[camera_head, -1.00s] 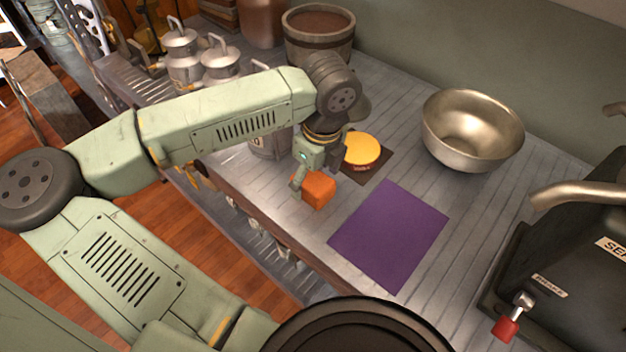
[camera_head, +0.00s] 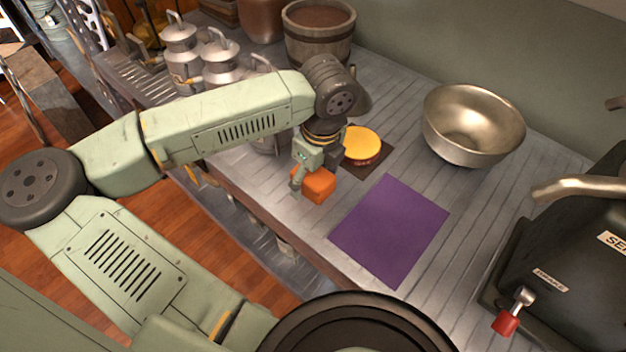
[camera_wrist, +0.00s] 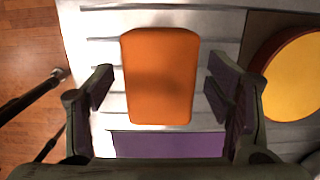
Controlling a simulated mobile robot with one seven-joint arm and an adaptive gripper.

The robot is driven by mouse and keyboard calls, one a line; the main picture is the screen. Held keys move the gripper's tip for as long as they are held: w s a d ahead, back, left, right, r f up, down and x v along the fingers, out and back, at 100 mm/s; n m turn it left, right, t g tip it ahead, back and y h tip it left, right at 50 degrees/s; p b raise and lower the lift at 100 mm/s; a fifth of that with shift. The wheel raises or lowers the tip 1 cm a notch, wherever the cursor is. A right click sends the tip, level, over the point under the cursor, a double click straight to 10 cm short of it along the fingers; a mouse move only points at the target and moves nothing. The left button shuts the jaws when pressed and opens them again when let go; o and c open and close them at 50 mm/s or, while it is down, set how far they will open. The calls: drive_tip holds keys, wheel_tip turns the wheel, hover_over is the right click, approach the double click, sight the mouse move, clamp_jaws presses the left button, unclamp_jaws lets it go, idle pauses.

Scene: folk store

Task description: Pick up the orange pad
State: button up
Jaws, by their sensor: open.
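The orange pad (camera_head: 319,186) is a small block on the grey slatted counter, near its front edge. In the wrist view the orange pad (camera_wrist: 160,76) lies between my two fingers, with a gap on each side. My gripper (camera_head: 303,180) points down at the pad from its left in the head view. In the wrist view my gripper (camera_wrist: 163,95) is open, one finger to each side of the pad, and I see no contact. How far the fingertips are above the counter is hard to tell.
A purple mat (camera_head: 390,232) lies right of the pad. A yellow round thing (camera_head: 361,144) sits on a dark mat (camera_head: 383,163) behind it. A metal bowl (camera_head: 472,125) stands further right. A black machine (camera_head: 580,240) is at the right. Metal cans (camera_head: 220,65) stand at the back left.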

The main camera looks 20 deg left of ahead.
drive_tip(key=shift+f+b, duration=0.15)
drive_tip(key=shift+b, duration=0.25)
drive_tip(key=shift+c, duration=0.5)
drive_tip(key=c, duration=1.1)
